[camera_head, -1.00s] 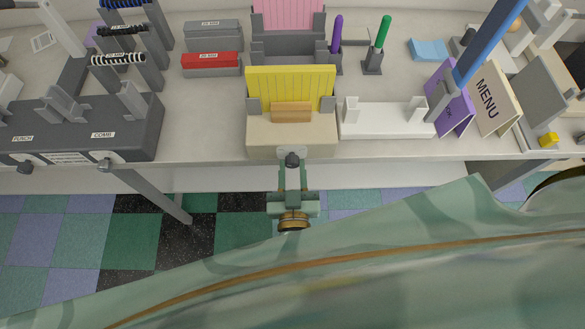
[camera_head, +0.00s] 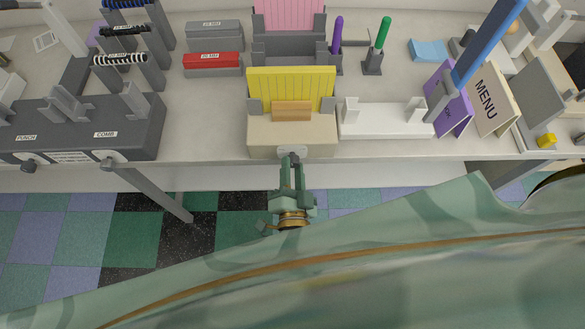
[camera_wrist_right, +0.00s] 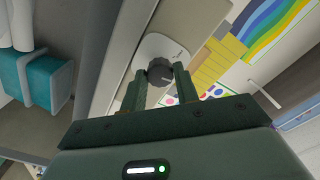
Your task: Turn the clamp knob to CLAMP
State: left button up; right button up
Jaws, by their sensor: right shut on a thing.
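The clamp knob is a dark round knob (camera_wrist_right: 160,72) on a pale plate (camera_wrist_right: 163,47), best seen in the right wrist view. The plate (camera_head: 292,150) also shows on the front of the beige block (camera_head: 262,134) at the table's front edge in the head view. My right gripper (camera_head: 291,160) reaches up to it from below; in the right wrist view its two fingers (camera_wrist_right: 161,84) are shut on the knob, one on each side. The gripper is rolled relative to the plate. Lettering on the plate is too small to read. My left gripper is not in view.
Yellow sheets (camera_head: 290,84) stand in the beige block behind a tan piece (camera_head: 291,111). A white holder (camera_head: 386,120) stands to the right, with a MENU card (camera_head: 487,98) beyond. A dark grey punch machine (camera_head: 135,128) stands at the left.

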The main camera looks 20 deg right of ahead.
jog(key=m, duration=0.3)
jog(key=shift+f+m, duration=0.1)
jog(key=shift+m, duration=0.3)
jog(key=m+b, duration=0.1)
jog(key=m, duration=0.2)
jog(key=m+b, duration=0.2)
jog(key=m, duration=0.4)
jog(key=shift+m, duration=0.4)
jog(key=o, duration=1)
jog(key=shift+c, duration=0.2)
